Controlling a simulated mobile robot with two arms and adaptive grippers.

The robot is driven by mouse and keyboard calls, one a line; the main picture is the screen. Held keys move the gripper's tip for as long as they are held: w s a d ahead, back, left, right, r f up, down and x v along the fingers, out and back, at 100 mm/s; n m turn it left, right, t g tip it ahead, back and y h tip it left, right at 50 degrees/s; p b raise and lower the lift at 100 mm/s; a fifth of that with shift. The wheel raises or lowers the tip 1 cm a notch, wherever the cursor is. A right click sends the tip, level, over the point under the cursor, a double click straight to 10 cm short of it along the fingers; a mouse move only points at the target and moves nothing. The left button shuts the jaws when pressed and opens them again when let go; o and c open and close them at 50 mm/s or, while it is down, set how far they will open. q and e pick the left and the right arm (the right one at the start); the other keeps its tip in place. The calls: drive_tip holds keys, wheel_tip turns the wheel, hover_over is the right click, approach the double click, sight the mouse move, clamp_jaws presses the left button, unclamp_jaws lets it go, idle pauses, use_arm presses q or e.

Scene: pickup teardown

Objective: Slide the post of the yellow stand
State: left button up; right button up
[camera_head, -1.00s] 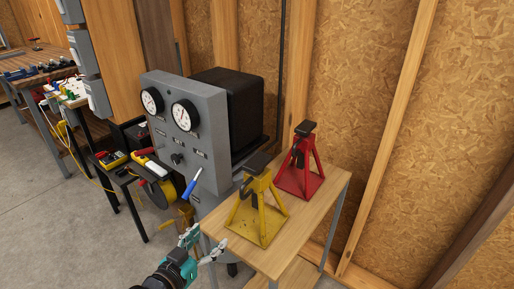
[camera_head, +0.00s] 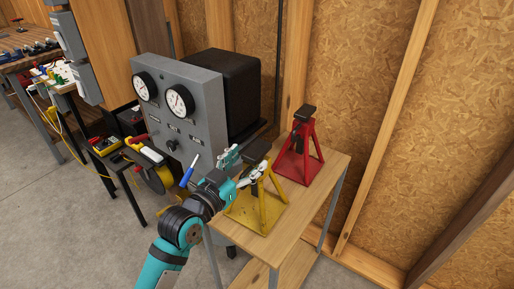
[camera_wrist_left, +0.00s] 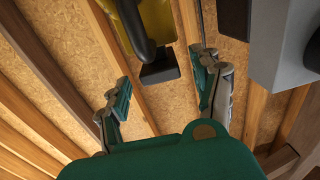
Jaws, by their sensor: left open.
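The yellow stand (camera_head: 272,208) stands on the small wooden table, with a dark pad on top of its post (camera_head: 257,148). My left gripper (camera_head: 246,164) is open at the upper part of the yellow stand, close to the post. It partly covers the stand's top. In the left wrist view, the dark pad (camera_wrist_left: 159,73) shows between and beyond the two open fingers (camera_wrist_left: 163,88), with part of the yellow stand (camera_wrist_left: 128,20) above it. I see no clear contact between fingers and post. My right gripper is not in view.
A red stand (camera_head: 308,163) with a dark top stands behind on the same wooden table (camera_head: 287,232). A grey panel with two gauges (camera_head: 190,128) rises close on the left of my gripper. The table's front right is bare.

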sight(265, 142)
use_arm(q)
drive_tip(key=x, duration=0.5)
drive_tip(key=shift+w, duration=0.1)
clamp_jaws()
idle(0.3)
